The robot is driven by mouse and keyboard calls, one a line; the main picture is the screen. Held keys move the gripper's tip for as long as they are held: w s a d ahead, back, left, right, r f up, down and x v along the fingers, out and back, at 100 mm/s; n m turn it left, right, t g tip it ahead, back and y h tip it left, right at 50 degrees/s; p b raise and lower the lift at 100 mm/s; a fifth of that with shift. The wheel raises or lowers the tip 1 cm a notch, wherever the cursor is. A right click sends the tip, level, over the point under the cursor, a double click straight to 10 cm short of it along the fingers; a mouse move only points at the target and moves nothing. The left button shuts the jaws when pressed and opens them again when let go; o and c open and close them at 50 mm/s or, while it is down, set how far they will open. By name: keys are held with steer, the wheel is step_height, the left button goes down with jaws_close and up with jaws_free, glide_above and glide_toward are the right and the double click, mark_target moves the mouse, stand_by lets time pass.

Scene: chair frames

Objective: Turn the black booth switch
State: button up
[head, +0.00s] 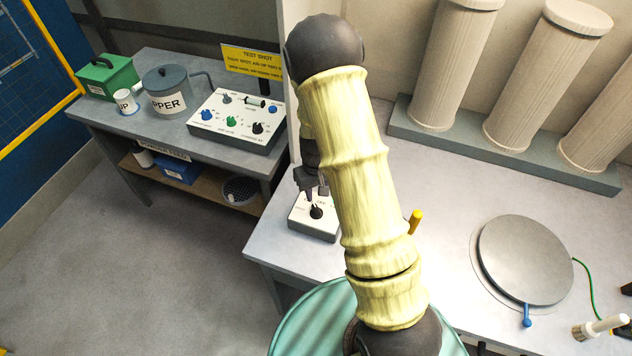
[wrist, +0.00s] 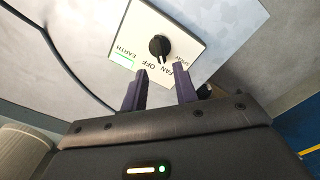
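The black booth switch (head: 316,212) is a round knob on a small white-topped box (head: 325,229) near the table's left corner. In the wrist view the black knob (wrist: 159,47) sits on the white plate (wrist: 187,38), with the words EARTH, FAN, OFF and SPRAY around it. I cannot tell which word it points to. My gripper (head: 312,194) is just above the knob in the head view, and my arm covers part of the box. In the wrist view my gripper (wrist: 161,76) is open and empty, with its two dark fingers apart and no contact with the knob visible.
A sloped panel (head: 237,121) with several coloured knobs stands on the left bench, beside a grey pot (head: 166,91) and a green box (head: 106,76). A yellow peg (head: 415,221), a round grey disc (head: 526,260) and tall ribbed cylinders (head: 452,65) are to the right.

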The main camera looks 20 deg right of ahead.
mark_target(316, 208)
steer(key=shift+f, duration=0.2)
step_height(316, 208, down, 8)
steer(key=b, duration=0.6)
steer(key=shift+r, duration=0.25)
steer(key=c, duration=0.6)
